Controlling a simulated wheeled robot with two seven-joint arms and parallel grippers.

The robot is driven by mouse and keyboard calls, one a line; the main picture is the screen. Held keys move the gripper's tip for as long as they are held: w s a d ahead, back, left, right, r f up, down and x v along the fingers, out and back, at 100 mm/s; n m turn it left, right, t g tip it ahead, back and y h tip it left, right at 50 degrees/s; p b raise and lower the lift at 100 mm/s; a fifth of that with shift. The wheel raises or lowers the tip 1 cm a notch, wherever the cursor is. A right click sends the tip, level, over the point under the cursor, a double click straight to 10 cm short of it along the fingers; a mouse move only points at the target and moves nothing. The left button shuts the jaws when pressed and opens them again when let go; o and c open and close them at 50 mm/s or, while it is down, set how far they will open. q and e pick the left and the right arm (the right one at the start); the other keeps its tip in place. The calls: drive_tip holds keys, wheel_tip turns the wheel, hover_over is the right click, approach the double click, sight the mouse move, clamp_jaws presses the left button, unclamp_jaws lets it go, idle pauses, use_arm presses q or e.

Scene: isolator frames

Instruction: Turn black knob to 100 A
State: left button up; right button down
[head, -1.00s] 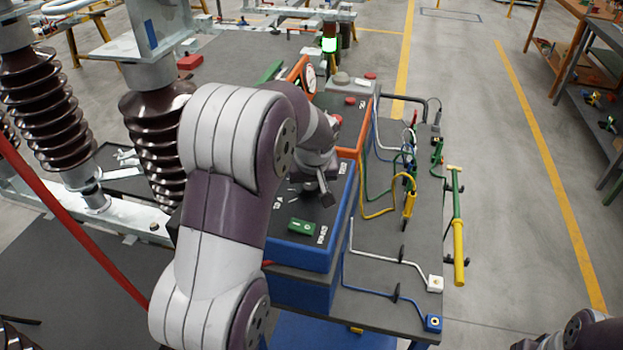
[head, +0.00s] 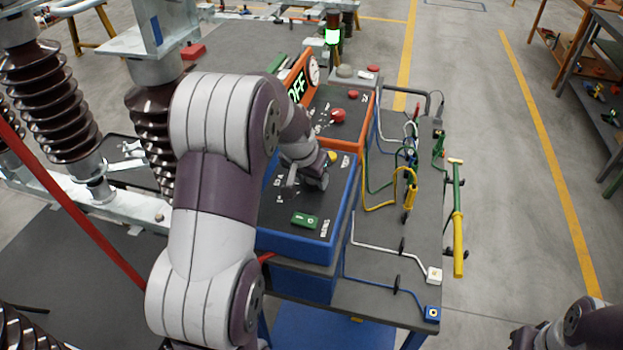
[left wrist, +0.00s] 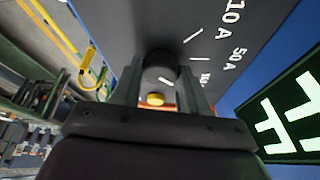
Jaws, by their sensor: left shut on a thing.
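The black knob (left wrist: 159,62) sits on the dark panel between the fingers of my left gripper (left wrist: 158,90) in the left wrist view. The gripper is shut on it. Printed marks "10 A" and "50 A" stand beside the knob, and a further mark is partly hidden by a finger. In the head view my left gripper (head: 314,180) is over the dark top of the blue box (head: 285,235), and I cannot make out the knob there. My right gripper is not in view; only part of my right arm shows at the lower right.
A yellow button (left wrist: 155,99) is close to the gripper. A green switch (head: 305,220) is on the blue box. Behind stands an orange box (head: 352,140) with a red knob (head: 338,116) and an "OFF" display (head: 297,90). Cables lie on the cart's right side.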

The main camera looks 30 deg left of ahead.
use_arm(q)
drive_tip(key=shift+w+r, duration=0.15)
drive_tip(key=shift+r, duration=0.05)
drive_tip(key=o, duration=0.9)
drive_tip(key=shift+o, duration=0.8)
drive_tip(key=shift+w+f, duration=0.25)
drive_tip(key=b+v, duration=0.1)
drive_tip(key=v, duration=1.1)
drive_tip(key=shift+r, duration=0.35)
drive_tip(key=shift+f, duration=0.1)
